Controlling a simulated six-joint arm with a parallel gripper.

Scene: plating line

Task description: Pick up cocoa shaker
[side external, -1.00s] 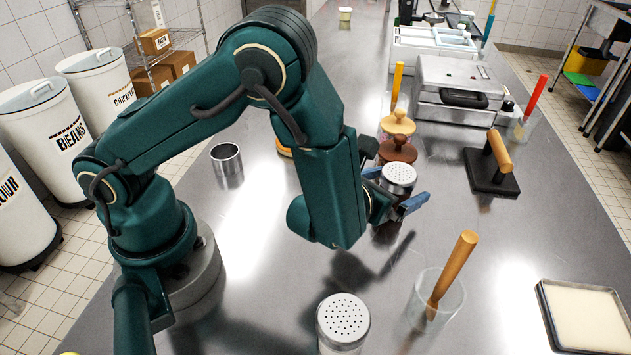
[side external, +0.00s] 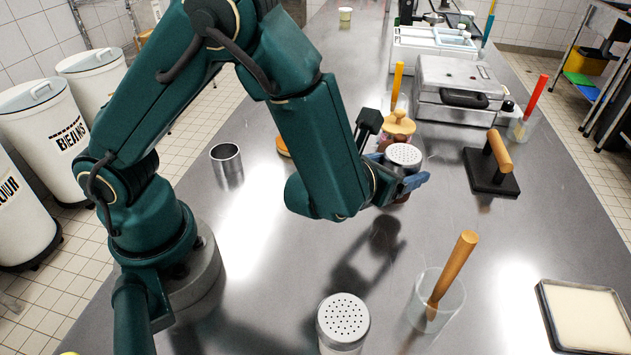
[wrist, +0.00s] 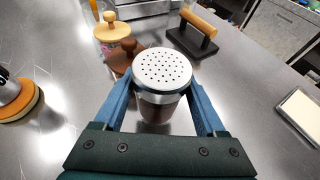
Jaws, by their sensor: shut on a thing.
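A shaker with a perforated metal lid and dark brown contents, the cocoa shaker (side external: 403,156), is between the blue fingers of my gripper (side external: 405,181) in the side view. The wrist view shows the shaker (wrist: 163,75) upright, with a blue finger of my gripper (wrist: 163,108) against each side. My gripper is shut on it and holds it above the counter; a shadow lies on the steel below. A second perforated-lid shaker (side external: 343,320) stands at the front of the counter, its contents mostly cut off by the frame.
A jar with a wooden knob lid (side external: 398,125) and a brown-lidded one (wrist: 124,56) stand just behind. A black press with wooden handle (side external: 490,165) is to the right. A glass with a wooden tool (side external: 437,298), a pale tray (side external: 585,318) and a metal cup (side external: 227,161) stand around.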

